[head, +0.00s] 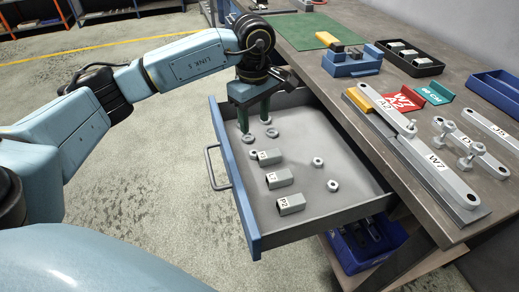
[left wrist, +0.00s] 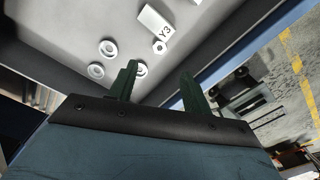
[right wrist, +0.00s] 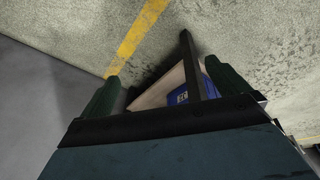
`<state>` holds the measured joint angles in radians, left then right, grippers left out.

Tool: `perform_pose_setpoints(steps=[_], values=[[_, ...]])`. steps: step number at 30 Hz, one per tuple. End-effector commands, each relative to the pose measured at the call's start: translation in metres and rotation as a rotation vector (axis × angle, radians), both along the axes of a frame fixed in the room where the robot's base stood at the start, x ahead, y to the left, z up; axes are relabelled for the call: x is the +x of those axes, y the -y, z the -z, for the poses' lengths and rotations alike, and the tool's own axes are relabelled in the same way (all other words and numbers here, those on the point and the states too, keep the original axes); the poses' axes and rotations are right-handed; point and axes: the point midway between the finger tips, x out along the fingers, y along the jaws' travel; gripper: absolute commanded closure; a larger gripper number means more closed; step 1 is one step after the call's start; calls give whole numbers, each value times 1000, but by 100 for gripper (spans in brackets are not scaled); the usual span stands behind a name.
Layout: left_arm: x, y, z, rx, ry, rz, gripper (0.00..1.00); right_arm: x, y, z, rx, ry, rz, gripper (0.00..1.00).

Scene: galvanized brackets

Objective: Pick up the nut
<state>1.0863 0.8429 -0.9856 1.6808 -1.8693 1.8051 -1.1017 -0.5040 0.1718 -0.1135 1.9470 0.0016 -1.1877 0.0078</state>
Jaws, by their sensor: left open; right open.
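Several small grey nuts lie loose in the open drawer. Two more nuts (head: 318,162) (head: 333,186) lie farther right. Flat washers (head: 271,132) lie at the drawer's far end, around my left fingertips. My left gripper (head: 254,122) is open, pointing down into the drawer with nothing between its fingers; it also shows in the left wrist view (left wrist: 158,72). My right gripper (right wrist: 165,72) is open and empty, away from the drawer, and outside the head view.
The drawer (head: 253,222) holds labelled blocks (head: 279,179) in a row. Its walls and handle (head: 211,168) stand around the parts. The workbench (head: 330,82) above carries brackets (head: 425,158), trays and a green mat (head: 300,31). A blue bin (head: 365,246) sits below.

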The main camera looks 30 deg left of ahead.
Motion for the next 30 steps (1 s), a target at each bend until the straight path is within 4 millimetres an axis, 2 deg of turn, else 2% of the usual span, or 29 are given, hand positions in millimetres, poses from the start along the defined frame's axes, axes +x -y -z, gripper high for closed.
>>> perform_pose_setpoints(steps=[1, 6, 14, 24, 30], values=[[-1, 0, 15, 1, -4, 0, 51, 1, -4, -5, 6, 6, -1, 0], [0, 0, 44, 0, -2, -1, 51, 3, -12, -24, 18, 17, 0, 0], [0, 0, 60, -1, 0, -1, 51, 3, -16, -38, 26, 23, -1, 0], [3, 1, 100, -1, -1, -1, 51, -2, -28, -76, 52, 47, 2, 0], [3, 1, 107, 0, 0, -1, 51, -4, -29, -85, 56, 50, 2, 0]])
